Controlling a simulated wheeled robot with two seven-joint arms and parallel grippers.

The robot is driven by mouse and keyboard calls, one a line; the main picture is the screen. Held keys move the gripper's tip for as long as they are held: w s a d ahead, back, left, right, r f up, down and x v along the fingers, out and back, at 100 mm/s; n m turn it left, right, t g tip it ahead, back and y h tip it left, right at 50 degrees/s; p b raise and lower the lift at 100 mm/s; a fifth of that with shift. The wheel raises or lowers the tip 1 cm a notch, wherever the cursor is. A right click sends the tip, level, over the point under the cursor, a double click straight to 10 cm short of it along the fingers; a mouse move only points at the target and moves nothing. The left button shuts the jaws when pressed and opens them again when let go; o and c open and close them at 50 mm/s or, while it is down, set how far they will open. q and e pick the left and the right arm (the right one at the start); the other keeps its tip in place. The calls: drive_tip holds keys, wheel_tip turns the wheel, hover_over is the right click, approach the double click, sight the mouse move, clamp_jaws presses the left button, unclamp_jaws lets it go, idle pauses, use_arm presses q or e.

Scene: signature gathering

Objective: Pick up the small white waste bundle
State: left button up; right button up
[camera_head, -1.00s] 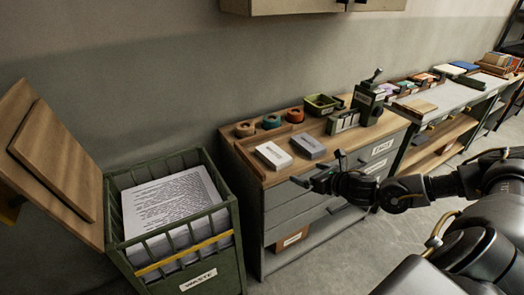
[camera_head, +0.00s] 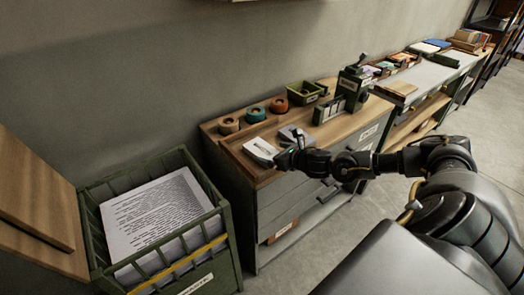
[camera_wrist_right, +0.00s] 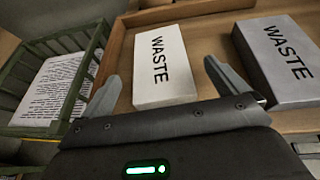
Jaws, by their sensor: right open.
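The small white waste bundle (camera_head: 261,152) lies flat on the wooden cabinet top near its front left. In the right wrist view it is a white block marked WASTE (camera_wrist_right: 162,66), just beyond and between the two fingers. My right gripper (camera_head: 284,157) is at the bundle's right side in the head view. In the right wrist view my right gripper (camera_wrist_right: 160,90) is open with nothing held between the fingers. My left gripper is not in view.
A green slatted bin (camera_head: 220,187) full of printed paper stands left of the cabinet (camera_head: 285,205). Tape rolls (camera_head: 255,115), a green tray (camera_head: 304,93) and a stamping device (camera_head: 353,85) stand behind the bundles. A raised wooden edge borders the top.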

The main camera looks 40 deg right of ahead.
sight(266, 152)
drive_tip(key=shift+w+f, duration=0.1)
drive_tip(key=shift+w, duration=0.05)
drive_tip(key=shift+d, duration=0.1)
drive_tip(key=p+x, duration=0.2)
drive_tip(key=x, duration=0.1)
drive_tip(key=shift+w+f, duration=0.25)
drive_tip(key=shift+f, duration=0.05)
drive_tip(key=shift+w+f, duration=0.3)
drive_tip(key=shift+w, duration=0.2)
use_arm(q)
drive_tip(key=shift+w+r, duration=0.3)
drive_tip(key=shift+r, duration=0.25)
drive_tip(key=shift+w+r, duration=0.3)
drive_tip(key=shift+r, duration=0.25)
use_arm(e)
drive_tip(key=shift+c, duration=0.5)
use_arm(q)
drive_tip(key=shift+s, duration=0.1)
use_arm(e)
drive_tip(key=c, duration=1)
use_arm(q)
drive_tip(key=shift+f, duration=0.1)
use_arm(e)
drive_tip(key=shift+r, duration=0.1)
drive_tip(key=shift+c, duration=0.2)
